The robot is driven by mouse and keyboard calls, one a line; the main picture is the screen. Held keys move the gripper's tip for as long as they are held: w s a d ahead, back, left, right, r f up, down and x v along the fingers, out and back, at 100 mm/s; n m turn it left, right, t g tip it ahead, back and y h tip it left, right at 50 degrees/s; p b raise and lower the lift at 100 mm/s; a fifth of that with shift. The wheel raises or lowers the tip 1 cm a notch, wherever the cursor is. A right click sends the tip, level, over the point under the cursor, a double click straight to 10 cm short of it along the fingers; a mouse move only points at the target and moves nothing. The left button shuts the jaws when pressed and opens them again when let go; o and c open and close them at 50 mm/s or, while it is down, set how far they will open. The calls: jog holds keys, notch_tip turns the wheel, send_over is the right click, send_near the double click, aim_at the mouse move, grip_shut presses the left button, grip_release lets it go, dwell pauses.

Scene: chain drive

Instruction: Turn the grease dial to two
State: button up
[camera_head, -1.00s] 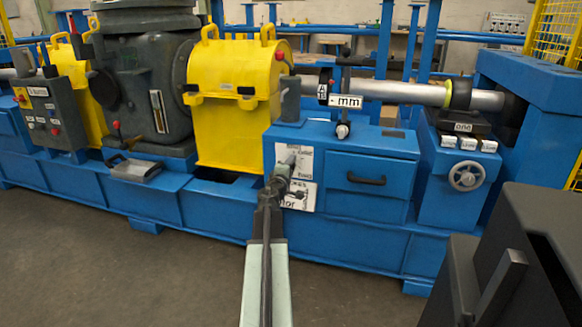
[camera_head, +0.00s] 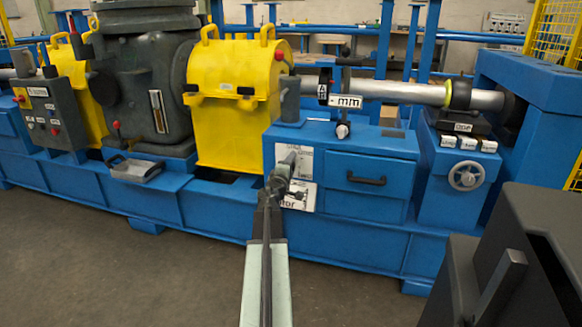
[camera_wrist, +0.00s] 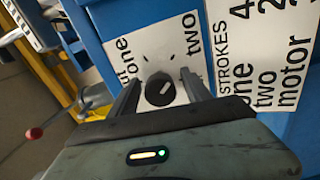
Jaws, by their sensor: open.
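The grease dial (camera_wrist: 160,90) is a round black knob with a white mark, on a white label plate (camera_wrist: 150,50) on the blue housing. In the wrist view "one" is at the plate's upper left and "two" at its upper right. The white mark slants to the upper right. My gripper (camera_wrist: 161,78) is open, with one finger on each side of the dial; I cannot tell if they touch it. In the head view my gripper (camera_head: 285,165) is in front of the plate (camera_head: 306,165) and hides the dial.
A "STROKES" sign (camera_wrist: 262,60) sits beside the dial plate. In the head view, a drawer with a black handle (camera_head: 366,180) and a handwheel (camera_head: 466,176) are to the right. A yellow guard (camera_head: 235,125) stands to the left. A dark box (camera_head: 510,260) is at the near right.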

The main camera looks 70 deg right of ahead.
jog(key=a, duration=0.7)
jog(key=shift+s+a, duration=0.2)
jog(key=shift+a, duration=0.2)
